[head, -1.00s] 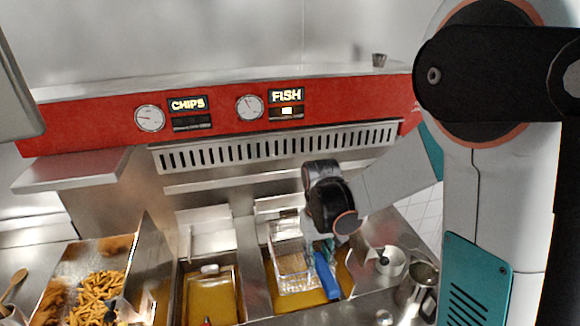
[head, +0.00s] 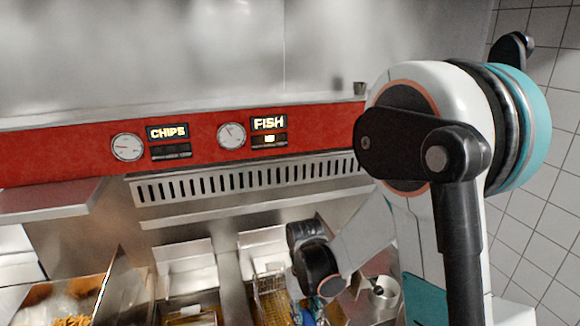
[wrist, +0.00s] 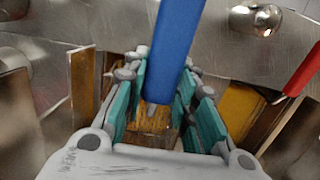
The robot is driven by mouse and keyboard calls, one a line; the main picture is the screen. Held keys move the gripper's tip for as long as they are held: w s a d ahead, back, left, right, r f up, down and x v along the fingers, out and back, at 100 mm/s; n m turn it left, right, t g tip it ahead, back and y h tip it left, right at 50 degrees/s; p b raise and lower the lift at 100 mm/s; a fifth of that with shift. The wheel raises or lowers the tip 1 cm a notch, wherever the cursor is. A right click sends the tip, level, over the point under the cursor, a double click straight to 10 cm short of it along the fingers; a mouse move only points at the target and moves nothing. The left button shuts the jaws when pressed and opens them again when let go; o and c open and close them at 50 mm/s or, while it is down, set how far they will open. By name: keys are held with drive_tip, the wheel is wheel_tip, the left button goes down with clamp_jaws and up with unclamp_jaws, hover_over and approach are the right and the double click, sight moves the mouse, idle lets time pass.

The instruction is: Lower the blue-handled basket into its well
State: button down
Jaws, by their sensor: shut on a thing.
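My gripper (wrist: 165,62) is closed around the blue handle (wrist: 172,40) of a wire basket, with a teal finger on each side. In the head view the wire basket (head: 271,284) is at the bottom, under the FISH sign, at the right-hand well; my gripper (head: 310,312) is beside it, partly cut off by the frame edge. Amber oil (wrist: 240,108) shows beside the fingers in the wrist view. How deep the basket sits in the well cannot be told, as my gripper hides much of it.
A red handle (wrist: 304,72) lies to the right in the wrist view. Chips (head: 72,319) fill a tray at lower left. The red panel (head: 70,155) with gauges and the slotted vent (head: 250,178) stand behind the wells. A steel pot (head: 381,294) is right of the gripper.

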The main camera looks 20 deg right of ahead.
wheel_tip(320, 180, down, 13)
drive_tip(key=b, duration=1)
drive_tip(key=shift+w+r, duration=0.1)
drive_tip(key=shift+r, duration=0.1)
drive_tip(key=shift+w+d+f+b, duration=0.1)
drive_tip(key=shift+w+f+b, duration=0.3)
drive_tip(key=shift+w+f, duration=0.1)
drive_tip(key=shift+s+r, duration=0.1)
drive_tip(key=shift+s, duration=0.15)
drive_tip(key=shift+w, duration=0.1)
drive_tip(key=shift+f+b, duration=0.4)
drive_tip(key=shift+b, duration=0.1)
